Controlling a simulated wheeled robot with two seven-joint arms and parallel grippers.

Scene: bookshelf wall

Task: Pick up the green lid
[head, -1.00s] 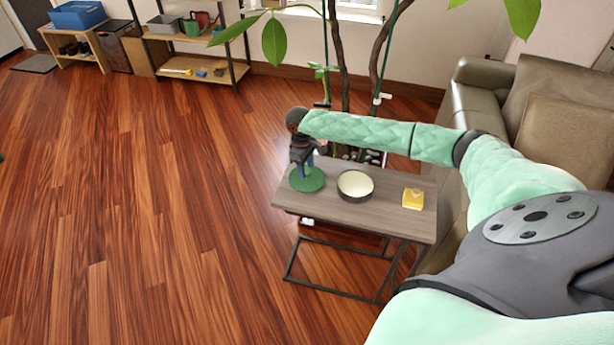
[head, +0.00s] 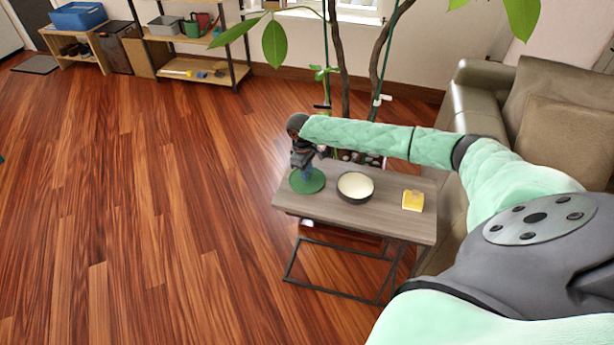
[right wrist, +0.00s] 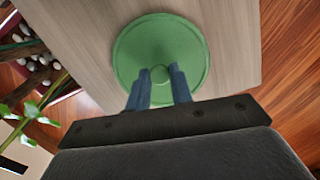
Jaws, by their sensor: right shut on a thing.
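The green lid (head: 308,184) is round and flat and lies at the left end of the small grey-brown table (head: 390,215). In the right wrist view the lid (right wrist: 190,50) has a small round knob in its middle. My right gripper (head: 306,174) points down over the lid. Its blue fingers (right wrist: 159,80) are on either side of the knob and shut on it. The lid looks flat on or very close to the tabletop; I cannot tell if it is lifted. My left gripper does not show.
A dark-rimmed bowl with a cream inside (head: 355,186) stands right of the lid. A yellow block-like thing (head: 413,200) lies near the table's right end. A plant (head: 338,60) rises behind the table. A sofa (head: 480,100) stands at right. The floor at left is clear.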

